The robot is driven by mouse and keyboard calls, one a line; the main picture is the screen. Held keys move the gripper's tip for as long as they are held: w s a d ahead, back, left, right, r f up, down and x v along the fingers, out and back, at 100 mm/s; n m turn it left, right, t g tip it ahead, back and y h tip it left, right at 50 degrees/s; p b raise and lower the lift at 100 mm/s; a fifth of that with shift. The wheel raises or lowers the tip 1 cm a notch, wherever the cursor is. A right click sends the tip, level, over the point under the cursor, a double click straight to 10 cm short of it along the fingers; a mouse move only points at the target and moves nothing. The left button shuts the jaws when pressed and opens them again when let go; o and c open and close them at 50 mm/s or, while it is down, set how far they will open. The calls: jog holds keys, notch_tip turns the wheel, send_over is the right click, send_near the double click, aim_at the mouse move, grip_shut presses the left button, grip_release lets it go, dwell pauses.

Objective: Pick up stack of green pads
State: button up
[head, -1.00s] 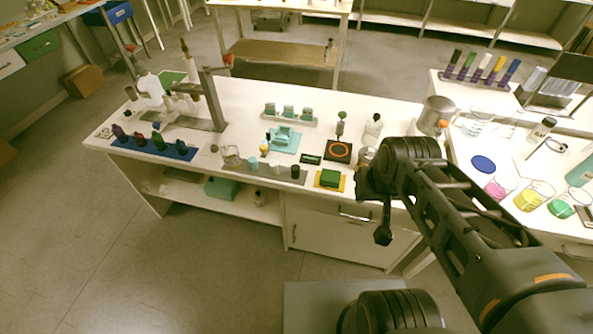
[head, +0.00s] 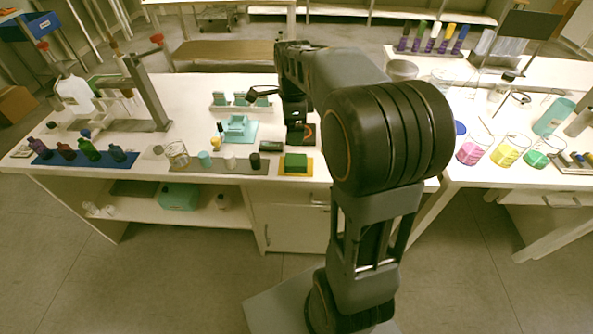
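The stack of green pads (head: 296,161) is a small green block on a yellow mat (head: 287,172) near the front edge of the white bench. My gripper (head: 299,136) hangs at the end of my bent arm, behind the green stack and over the dark mat with the orange ring. It looks apart from the stack. Its fingers are too small and dark to make out, so I cannot see whether they are open. My elbow and forearm hide part of the bench to the right.
A teal tray (head: 249,138) and a small dark case (head: 271,147) lie left of my gripper. A grey mat (head: 216,168) carries a beaker and small jars. A blue mat (head: 115,162) holds several bottles. The right bench holds beakers of coloured liquid (head: 504,153).

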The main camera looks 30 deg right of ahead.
notch_tip(320, 180, down, 2)
jog(key=m, duration=0.2)
jog(key=b, duration=0.2)
send_over(296, 160)
notch_tip(296, 160, down, 7)
jog(key=shift+w+r, duration=0.1)
jog(key=shift+w, duration=0.05)
jog(key=shift+f+b, duration=0.6)
jog(key=shift+f, duration=2.5)
jog(key=shift+c, duration=0.4)
jog(key=c, duration=0.9)
